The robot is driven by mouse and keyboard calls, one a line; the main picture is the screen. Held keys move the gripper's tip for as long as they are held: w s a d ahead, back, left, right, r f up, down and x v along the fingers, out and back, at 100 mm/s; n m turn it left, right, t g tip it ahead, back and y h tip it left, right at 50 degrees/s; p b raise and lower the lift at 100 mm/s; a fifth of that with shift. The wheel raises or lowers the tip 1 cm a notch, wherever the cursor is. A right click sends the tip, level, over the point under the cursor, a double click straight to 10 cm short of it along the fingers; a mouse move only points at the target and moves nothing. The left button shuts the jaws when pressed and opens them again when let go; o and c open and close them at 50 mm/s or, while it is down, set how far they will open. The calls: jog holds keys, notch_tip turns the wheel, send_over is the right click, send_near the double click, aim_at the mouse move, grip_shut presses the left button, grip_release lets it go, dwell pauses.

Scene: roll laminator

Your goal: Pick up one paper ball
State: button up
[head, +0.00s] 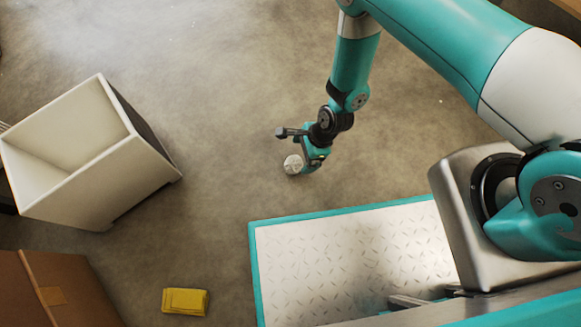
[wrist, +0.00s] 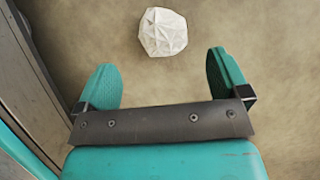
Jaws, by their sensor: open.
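A white crumpled paper ball (head: 293,164) lies on the concrete floor in the head view, right by my gripper (head: 310,165). In the wrist view the paper ball (wrist: 163,32) is near the top, just beyond and between the two teal fingertips. My gripper (wrist: 165,72) is open and empty, its fingers spread wider than the ball. A gap of bare floor shows between the ball and each finger. In the head view part of my gripper hides one side of the ball.
A white open bin (head: 82,182) stands at left. A cardboard box (head: 65,290) is at the lower left, with a yellow folded item (head: 185,302) on the floor beside it. A grey panelled surface (wrist: 25,90) runs along the wrist view's left edge. Floor around the ball is clear.

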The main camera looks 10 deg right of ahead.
aim_at(295, 161)
jog(key=b+x, duration=0.5)
jog(key=x, duration=0.2)
jog(key=shift+a+f, duration=0.25)
jog(key=shift+a, duration=0.05)
jog(key=shift+r, duration=0.1)
jog(key=c, duration=1)
